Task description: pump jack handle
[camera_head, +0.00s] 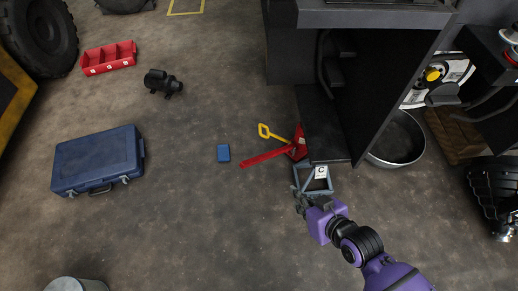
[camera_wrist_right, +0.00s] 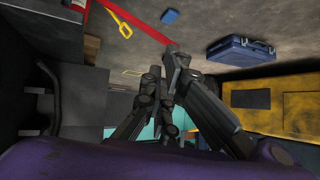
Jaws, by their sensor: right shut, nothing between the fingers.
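A red floor jack (camera_head: 299,146) sits at the foot of the grey forklift body. Its long red handle (camera_head: 264,157) points left, low over the floor, and a yellow loop-ended bar (camera_head: 270,132) rises beside it. My right gripper (camera_head: 299,201) is shut and empty, below the jack in the head view by a blue-grey stand marked C (camera_head: 319,180). In the right wrist view the red handle (camera_wrist_right: 148,31) and the yellow loop (camera_wrist_right: 123,26) show beyond my right gripper (camera_wrist_right: 165,62). The handle's end overlaps the fingers in that view; I cannot tell if they touch. My left gripper is out of view.
A small blue block (camera_head: 223,153) lies left of the handle. A blue case (camera_head: 98,160), a red bin (camera_head: 108,57) and a black motor-like part (camera_head: 163,82) lie farther left. The forklift body (camera_head: 375,18) blocks the upper right. Floor between is clear.

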